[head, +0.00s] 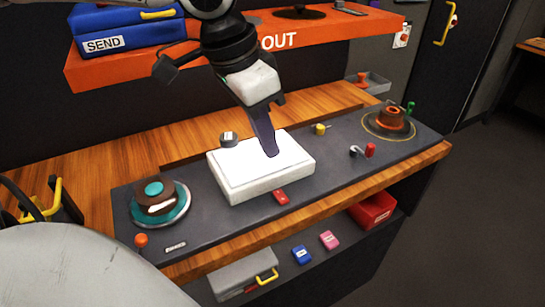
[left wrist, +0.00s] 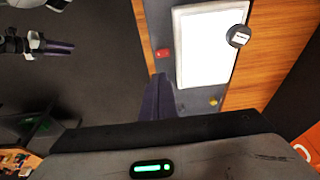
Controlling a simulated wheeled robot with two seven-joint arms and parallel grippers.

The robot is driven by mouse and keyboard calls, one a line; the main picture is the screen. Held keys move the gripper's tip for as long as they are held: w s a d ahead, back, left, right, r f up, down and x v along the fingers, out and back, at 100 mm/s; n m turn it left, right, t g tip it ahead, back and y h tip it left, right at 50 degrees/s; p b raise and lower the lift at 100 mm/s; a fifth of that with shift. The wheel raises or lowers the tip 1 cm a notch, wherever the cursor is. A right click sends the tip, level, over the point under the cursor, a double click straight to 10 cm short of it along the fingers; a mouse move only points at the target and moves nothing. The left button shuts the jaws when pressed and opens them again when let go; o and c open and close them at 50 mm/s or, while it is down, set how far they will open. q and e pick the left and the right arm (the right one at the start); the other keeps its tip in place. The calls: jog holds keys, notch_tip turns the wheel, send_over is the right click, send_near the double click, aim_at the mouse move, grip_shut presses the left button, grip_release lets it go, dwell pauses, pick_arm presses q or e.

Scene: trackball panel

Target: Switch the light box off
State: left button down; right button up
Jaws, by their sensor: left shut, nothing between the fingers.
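The light box (head: 238,178) is a white slab on the dark panel, its top glowing bright white. It also shows in the left wrist view (left wrist: 208,50). A small red switch-like piece (head: 281,197) sits on the panel by the box's front edge; it is red in the left wrist view too (left wrist: 163,53). My left gripper (head: 270,153) is shut and empty, fingers pointing down, over the box's top in the head view. I cannot tell whether it touches. Its fingers (left wrist: 157,88) show in the wrist view. My right gripper (left wrist: 57,48) seems to show there, off the panel.
A grey knob (head: 228,138) stands behind the box and a yellow knob (head: 320,129) to its right. A teal-and-brown trackball (head: 155,197) is at left, an orange-brown one (head: 390,118) at right. An orange shelf (head: 300,32) with blue boxes overhangs behind.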

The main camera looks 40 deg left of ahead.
pick_arm(q)
jog(key=b, duration=0.2)
send_near(283, 197)
jog(key=x, duration=0.5)
jog(key=shift+w+d, duration=0.15)
jog(key=shift+w, duration=0.05)
jog(key=shift+f, duration=0.55)
